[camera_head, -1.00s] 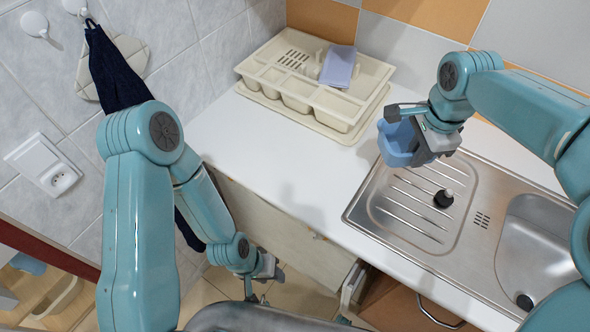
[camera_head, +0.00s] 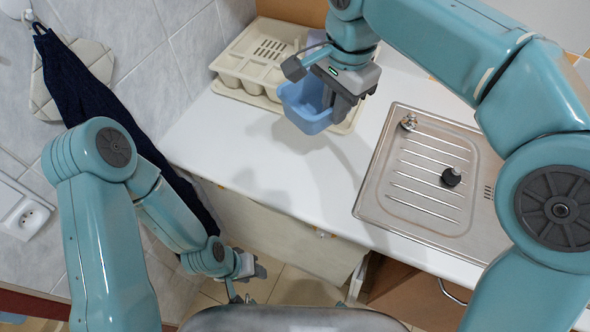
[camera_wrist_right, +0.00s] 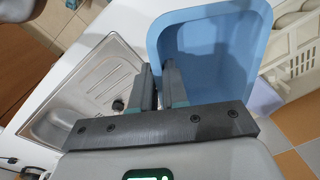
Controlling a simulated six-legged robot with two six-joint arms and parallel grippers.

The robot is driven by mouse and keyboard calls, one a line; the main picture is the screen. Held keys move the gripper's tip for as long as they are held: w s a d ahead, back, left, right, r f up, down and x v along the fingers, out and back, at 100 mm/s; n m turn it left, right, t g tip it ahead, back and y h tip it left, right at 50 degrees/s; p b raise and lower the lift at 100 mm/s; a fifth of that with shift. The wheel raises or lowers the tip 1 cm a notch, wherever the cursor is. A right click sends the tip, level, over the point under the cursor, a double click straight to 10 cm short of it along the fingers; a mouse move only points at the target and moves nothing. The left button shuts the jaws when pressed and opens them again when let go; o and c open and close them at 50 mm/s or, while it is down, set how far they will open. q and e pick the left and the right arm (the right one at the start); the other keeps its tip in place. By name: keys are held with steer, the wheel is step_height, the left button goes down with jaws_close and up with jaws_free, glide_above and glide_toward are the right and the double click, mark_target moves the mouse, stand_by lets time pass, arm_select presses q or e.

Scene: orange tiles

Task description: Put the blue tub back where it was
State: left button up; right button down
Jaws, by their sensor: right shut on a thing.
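The blue tub (camera_head: 304,103) is held up over the white counter, in front of the cream dish rack, in the head view. My right gripper (camera_head: 336,97) is shut on the tub's right wall. In the right wrist view the tub (camera_wrist_right: 215,45) fills the upper middle, and the gripper's fingers (camera_wrist_right: 160,85) close on its near wall. The tub looks empty in the parts I see. My left gripper (camera_head: 247,283) hangs low in front of the counter, away from the tub; its fingers are too small to judge.
The cream dish rack (camera_head: 236,67) stands at the back of the counter (camera_head: 235,150), partly behind the tub. The steel sink (camera_head: 420,205) with a black plug (camera_head: 451,176) and a small metal item (camera_head: 409,121) is at right. The counter's front left is clear. A dark cloth (camera_head: 85,85) hangs at left.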

mark_target(318, 130)
steer(key=shift+s+a+r, duration=0.15)
steer(key=shift+s+a, duration=0.2)
steer(key=shift+a, duration=0.2)
steer(key=shift+s+a+r, duration=0.15)
steer(key=shift+s+a, duration=0.15)
steer(key=shift+a, duration=0.2)
steer(key=shift+a+n+b, duration=0.3)
steer(key=shift+a+b, duration=0.05)
steer(key=shift+b, duration=0.05)
step_height(318, 130, down, 20)
steer(key=shift+d+f, duration=0.1)
steer(key=shift+d, duration=0.05)
steer(key=shift+s, duration=0.1)
steer(key=shift+b, duration=0.3)
steer(key=shift+f, duration=0.1)
steer(key=c, duration=1.1)
jaws_free()
steer(key=shift+c, duration=0.2)
